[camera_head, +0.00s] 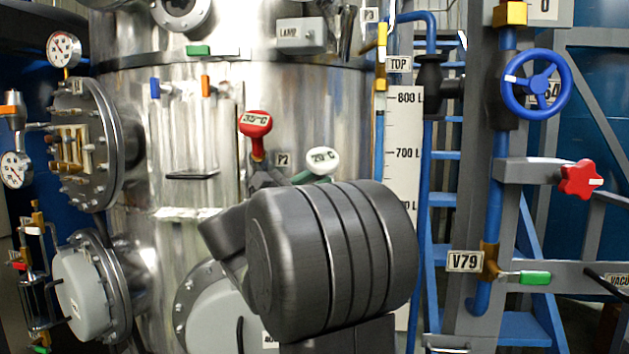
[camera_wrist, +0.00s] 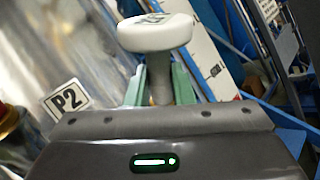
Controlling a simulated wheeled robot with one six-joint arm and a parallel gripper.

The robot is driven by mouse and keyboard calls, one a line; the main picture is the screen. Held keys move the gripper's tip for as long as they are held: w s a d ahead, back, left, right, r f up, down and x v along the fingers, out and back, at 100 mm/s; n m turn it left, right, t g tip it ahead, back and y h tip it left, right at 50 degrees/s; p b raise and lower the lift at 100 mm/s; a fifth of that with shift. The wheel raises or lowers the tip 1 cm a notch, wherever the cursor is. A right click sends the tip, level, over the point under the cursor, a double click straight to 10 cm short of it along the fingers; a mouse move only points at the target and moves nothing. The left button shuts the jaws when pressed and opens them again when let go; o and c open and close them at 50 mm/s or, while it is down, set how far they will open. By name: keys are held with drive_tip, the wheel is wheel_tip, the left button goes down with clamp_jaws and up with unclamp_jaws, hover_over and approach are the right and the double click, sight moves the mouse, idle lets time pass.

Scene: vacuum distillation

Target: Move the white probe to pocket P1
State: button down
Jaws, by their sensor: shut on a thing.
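The white probe (camera_head: 322,160) has a round white head with a "°C" label, and in the wrist view its head (camera_wrist: 155,33) sits atop a grey stem. My gripper (camera_head: 311,177) is shut on the probe; in the wrist view the green fingers (camera_wrist: 158,88) flank the stem just below the head. The probe's lower end is hidden by my gripper and arm. A red probe (camera_head: 255,122) marked 35°C stands upright to its left. A P2 label (camera_head: 283,159) lies between them, also in the wrist view (camera_wrist: 67,100). I see no P1 label.
The steel vessel (camera_head: 340,105) fills the background. A level scale (camera_head: 404,130) and blue pipe stand right of the probe. A P3 label (camera_head: 369,15) is at the top. A blue handwheel (camera_head: 536,85) and a red knob (camera_head: 580,180) are farther right. Valves and gauges crowd the left.

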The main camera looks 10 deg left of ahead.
drive_tip(key=shift+w+a+f+b, duration=0.15)
drive_tip(key=shift+w+f+b, duration=0.2)
drive_tip(key=shift+w+f, duration=0.25)
drive_tip(key=shift+w+a+f+b, duration=0.1)
drive_tip(key=shift+w+f+b, duration=0.25)
drive_tip(key=shift+f, duration=0.4)
drive_tip(key=shift+w+a+f+b, duration=0.15)
drive_tip(key=shift+w+f+b, duration=0.15)
drive_tip(key=shift+w+f, duration=0.3)
drive_tip(key=shift+f, duration=0.55)
drive_tip(key=shift+f+b, duration=0.25)
drive_tip(key=shift+b, duration=0.1)
drive_tip(key=shift+s+r+p, duration=0.1)
drive_tip(key=shift+r+p, duration=0.25)
drive_tip(key=shift+r, duration=0.1)
drive_tip(key=shift+s+r, duration=0.1)
drive_tip(key=shift+r, duration=0.25)
drive_tip(key=shift+s+d+r+p, duration=0.15)
drive_tip(key=shift+s+r+p, duration=0.35)
drive_tip(key=shift+r, duration=0.3)
drive_tip(key=shift+s+d+r+p, duration=0.15)
drive_tip(key=shift+s+r+p, duration=0.2)
drive_tip(key=shift+s+r, duration=0.35)
drive_tip(key=shift+s+d+r+p, duration=0.15)
drive_tip(key=shift+s+r+p, duration=0.3)
drive_tip(key=shift+r, duration=0.45)
